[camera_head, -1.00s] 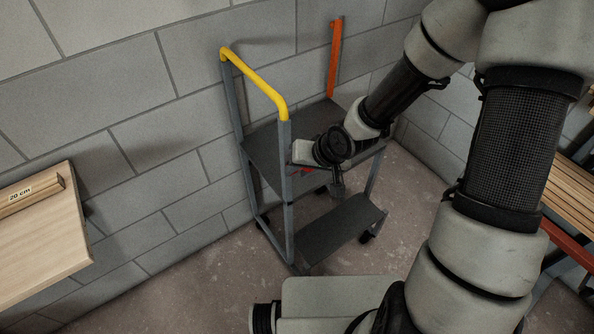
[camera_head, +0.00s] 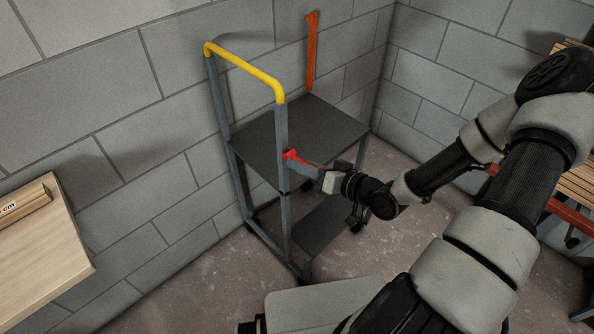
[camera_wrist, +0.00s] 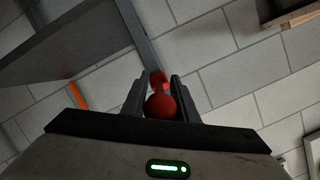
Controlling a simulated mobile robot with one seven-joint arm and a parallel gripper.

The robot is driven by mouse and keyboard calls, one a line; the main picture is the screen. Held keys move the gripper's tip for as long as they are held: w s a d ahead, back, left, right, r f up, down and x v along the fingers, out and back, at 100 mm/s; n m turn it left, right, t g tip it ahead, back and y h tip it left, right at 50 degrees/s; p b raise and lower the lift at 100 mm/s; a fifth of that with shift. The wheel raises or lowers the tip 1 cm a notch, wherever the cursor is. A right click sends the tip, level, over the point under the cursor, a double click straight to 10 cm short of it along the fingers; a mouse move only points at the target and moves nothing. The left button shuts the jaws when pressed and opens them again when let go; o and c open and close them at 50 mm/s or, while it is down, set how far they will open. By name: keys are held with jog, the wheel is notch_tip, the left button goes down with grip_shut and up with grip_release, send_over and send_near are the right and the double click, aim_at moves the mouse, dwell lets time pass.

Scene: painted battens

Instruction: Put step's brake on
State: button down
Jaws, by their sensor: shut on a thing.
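The step (camera_head: 262,150) is a grey wheeled frame with a dark top platform, a lower tread (camera_head: 325,222) and a yellow handrail (camera_head: 245,70). Its red brake lever (camera_head: 291,155) is on the near upright post, just below platform height. My gripper (camera_head: 304,169) is at this post, reaching in from the right. In the wrist view, its two fingers (camera_wrist: 160,98) are shut on the round red knob (camera_wrist: 160,106) of the lever. The lever's red pivot end (camera_wrist: 157,77) shows beyond it against the post.
An orange upright bar (camera_head: 312,50) stands behind the platform near the wall. A wooden table (camera_head: 45,235) with a batten is at the left. A rack of battens (camera_head: 575,185) is at the right. Block walls enclose the step's corner; open floor lies in front.

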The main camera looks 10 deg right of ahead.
notch_tip(320, 180, down, 3)
jog(key=t+y+b, duration=0.1)
jog(key=b, duration=0.3)
jog(key=t+y+b, duration=0.2)
jog(key=b, duration=0.2)
jog(key=shift+w+a+r+n+t, duration=0.15)
jog(key=shift+r+n+t, duration=0.05)
jog(key=shift+n+t, duration=0.1)
jog(key=shift+r+b, duration=0.1)
jog(key=shift+b, duration=0.25)
jog(key=c, duration=1.4)
grip_release()
jog(key=shift+w, duration=0.1)
jog(key=p+v, duration=0.1)
jog(key=v, duration=1.6)
jog(key=shift+f+p, duration=0.25)
jog(key=shift+p, duration=0.1)
